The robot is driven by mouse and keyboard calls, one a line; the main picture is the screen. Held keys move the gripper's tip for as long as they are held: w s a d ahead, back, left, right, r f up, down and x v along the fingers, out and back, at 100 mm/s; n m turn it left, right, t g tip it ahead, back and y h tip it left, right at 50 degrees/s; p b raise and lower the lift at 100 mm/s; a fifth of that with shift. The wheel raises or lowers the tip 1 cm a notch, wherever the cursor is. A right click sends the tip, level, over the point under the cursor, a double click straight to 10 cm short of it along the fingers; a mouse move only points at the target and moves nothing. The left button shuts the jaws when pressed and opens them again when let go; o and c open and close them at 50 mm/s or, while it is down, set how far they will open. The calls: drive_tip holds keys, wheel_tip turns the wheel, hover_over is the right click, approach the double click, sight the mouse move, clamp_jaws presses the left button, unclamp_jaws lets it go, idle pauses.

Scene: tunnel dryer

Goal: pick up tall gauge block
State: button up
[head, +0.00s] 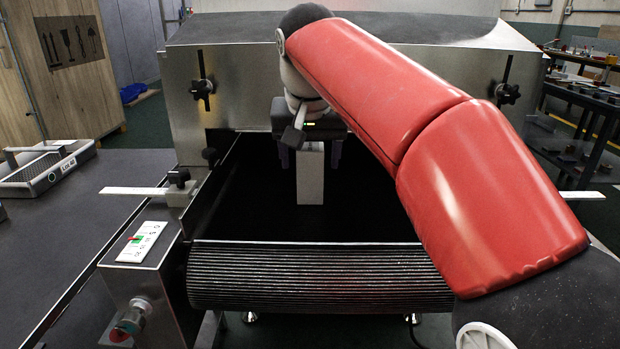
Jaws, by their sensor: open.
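The tall gauge block (310,180) is a pale grey upright block standing on the dark conveyor belt inside the dryer mouth. My gripper (311,160) is above and around its upper part, with one finger at the left and one at the right of the block. The fingers look open, with a dark gap on each side of the block. The block's top is hidden by the gripper body. I cannot tell how far the fingers stand in front of or behind the block.
The belt (320,275) ends at a ribbed front roller edge. A control box (150,250) stands at the left front. A grey tray (45,165) lies on the left table. A wooden crate (70,75) stands behind.

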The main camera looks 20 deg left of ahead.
drive_tip(key=shift+f, duration=0.15)
drive_tip(key=shift+c, duration=0.3)
clamp_jaws()
